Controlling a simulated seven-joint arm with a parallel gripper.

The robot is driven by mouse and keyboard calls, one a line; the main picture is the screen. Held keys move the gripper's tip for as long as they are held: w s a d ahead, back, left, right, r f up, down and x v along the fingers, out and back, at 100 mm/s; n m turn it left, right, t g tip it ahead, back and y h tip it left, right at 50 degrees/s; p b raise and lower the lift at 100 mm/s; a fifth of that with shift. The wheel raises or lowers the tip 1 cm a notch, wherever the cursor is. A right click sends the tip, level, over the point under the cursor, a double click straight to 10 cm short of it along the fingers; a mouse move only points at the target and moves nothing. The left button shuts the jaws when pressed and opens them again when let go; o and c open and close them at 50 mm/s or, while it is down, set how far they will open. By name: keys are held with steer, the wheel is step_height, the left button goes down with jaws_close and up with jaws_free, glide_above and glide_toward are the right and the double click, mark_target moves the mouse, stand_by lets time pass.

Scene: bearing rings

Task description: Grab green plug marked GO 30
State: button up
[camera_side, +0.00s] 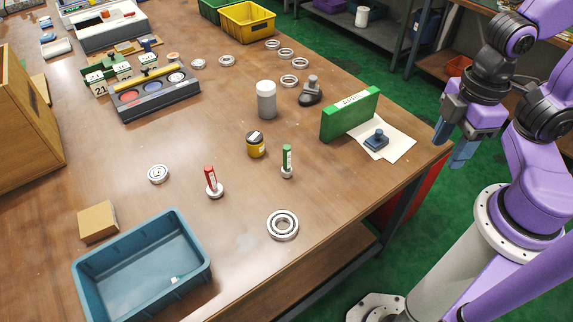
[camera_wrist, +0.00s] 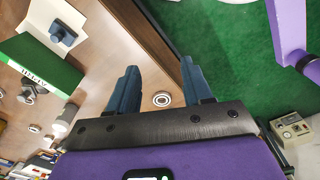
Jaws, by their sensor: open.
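The green plug (camera_side: 287,158) stands upright on the table near its middle, with a pale ring-like base at its foot. It has a pale label, too small to read. A similar red plug (camera_side: 211,180) stands to its left. My gripper (camera_side: 452,142) is open and empty, off the table's right edge, well to the right of the green plug. In the wrist view its two blue fingers (camera_wrist: 159,70) are apart with nothing between them. I cannot make out the green plug in the wrist view.
A green box (camera_side: 350,114) and a blue stamp (camera_side: 376,138) on paper lie between my gripper and the plug. A yellow-black jar (camera_side: 256,145), a white-topped cylinder (camera_side: 266,100) and a large bearing ring (camera_side: 283,225) surround it. A blue bin (camera_side: 205,240) stands front left.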

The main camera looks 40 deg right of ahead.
steer(key=w+a+f+m+y, duration=0.2)
steer(key=w+a+f+y, duration=0.1)
steer(key=a+f, duration=0.4)
steer(key=m+t+y, duration=0.2)
steer(key=m+t, duration=0.3)
steer(key=t, duration=0.7)
glide_toward(285, 157)
steer(key=shift+y, duration=0.4)
steer(key=shift+d+f+x, duration=0.15)
steer(key=shift+x, duration=1)
steer(key=shift+d+f+x, duration=0.1)
steer(key=shift+f+x, duration=0.1)
steer(key=shift+x, duration=0.95)
steer(key=shift+d+f+x, duration=0.15)
steer(key=shift+x, duration=0.95)
steer(key=x, duration=0.4)
steer(key=shift+w+d, duration=0.15)
steer(key=shift+d, duration=0.15)
steer(key=shift+w+a+f, duration=0.3)
steer(key=shift+w, duration=0.2)
